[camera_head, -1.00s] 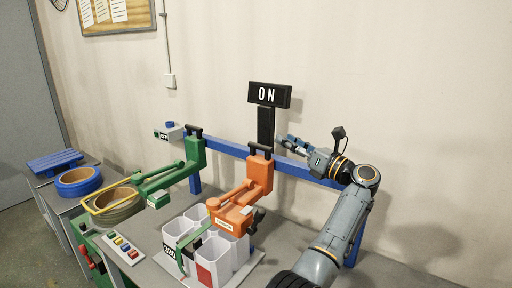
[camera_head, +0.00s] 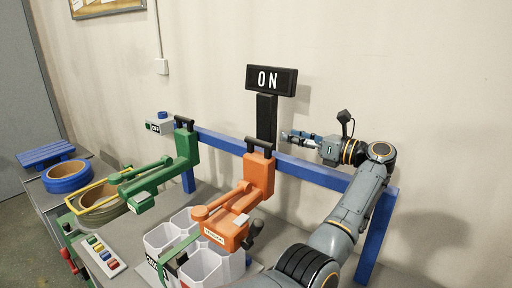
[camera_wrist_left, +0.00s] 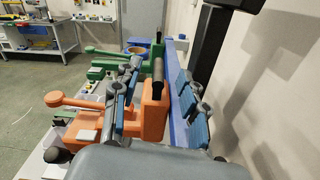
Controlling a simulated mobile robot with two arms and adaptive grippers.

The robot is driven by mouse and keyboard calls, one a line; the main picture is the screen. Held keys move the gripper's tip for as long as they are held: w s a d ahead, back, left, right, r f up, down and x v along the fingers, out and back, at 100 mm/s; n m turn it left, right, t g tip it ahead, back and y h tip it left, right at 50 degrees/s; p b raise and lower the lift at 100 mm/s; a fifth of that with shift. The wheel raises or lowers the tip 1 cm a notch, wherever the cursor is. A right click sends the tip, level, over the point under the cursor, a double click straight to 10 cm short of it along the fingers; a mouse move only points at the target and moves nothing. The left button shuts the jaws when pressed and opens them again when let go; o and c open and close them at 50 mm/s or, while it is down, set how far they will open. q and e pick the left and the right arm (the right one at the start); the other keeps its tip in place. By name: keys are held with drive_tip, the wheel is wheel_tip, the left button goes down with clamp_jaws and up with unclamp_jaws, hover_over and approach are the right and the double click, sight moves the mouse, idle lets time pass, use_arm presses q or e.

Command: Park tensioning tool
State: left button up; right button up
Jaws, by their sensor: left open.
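The orange tensioning tool (camera_head: 240,205) has a black handle (camera_head: 258,146) on top and a pale label on its front. It stands upright by the blue rail (camera_head: 310,170), its arm reaching forward and left above white cups. My left gripper (camera_head: 287,138) is open and empty, just right of the handle, with its fingers pointing left. In the left wrist view the blue finger pads of the gripper (camera_wrist_left: 160,92) appear either side of the tool's orange body (camera_wrist_left: 153,118) and black handle (camera_wrist_left: 158,62). I cannot tell whether they touch. My right gripper is out of view.
A green tool (camera_head: 160,175) stands left along the rail. A black post with an ON sign (camera_head: 271,80) rises behind the orange tool. White cups (camera_head: 207,265), a button panel (camera_head: 103,256) and strap rolls (camera_head: 67,176) are at front and left.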

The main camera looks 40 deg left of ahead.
use_arm(q)
drive_tip(key=b, duration=0.5)
approach(254, 142)
drive_tip(key=w+d, duration=0.2)
drive_tip(key=d, duration=0.1)
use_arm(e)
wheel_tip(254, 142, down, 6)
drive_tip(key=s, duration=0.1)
use_arm(q)
drive_tip(key=a+p, duration=0.1)
drive_tip(key=a, duration=0.3)
drive_tip(key=s+a+p, duration=0.1)
drive_tip(key=a+p, duration=0.1)
drive_tip(key=a, duration=0.2)
drive_tip(key=s+a+p, duration=0.1)
drive_tip(key=a, duration=0.3)
drive_tip(key=shift+a+f, duration=0.1)
drive_tip(key=shift+a, duration=0.05)
drive_tip(key=shift+a+f+p, duration=0.15)
drive_tip(key=shift+a+p, duration=0.3)
drive_tip(key=shift+a, duration=0.35)
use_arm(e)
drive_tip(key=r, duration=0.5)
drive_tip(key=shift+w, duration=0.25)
use_arm(q)
clamp_jaws()
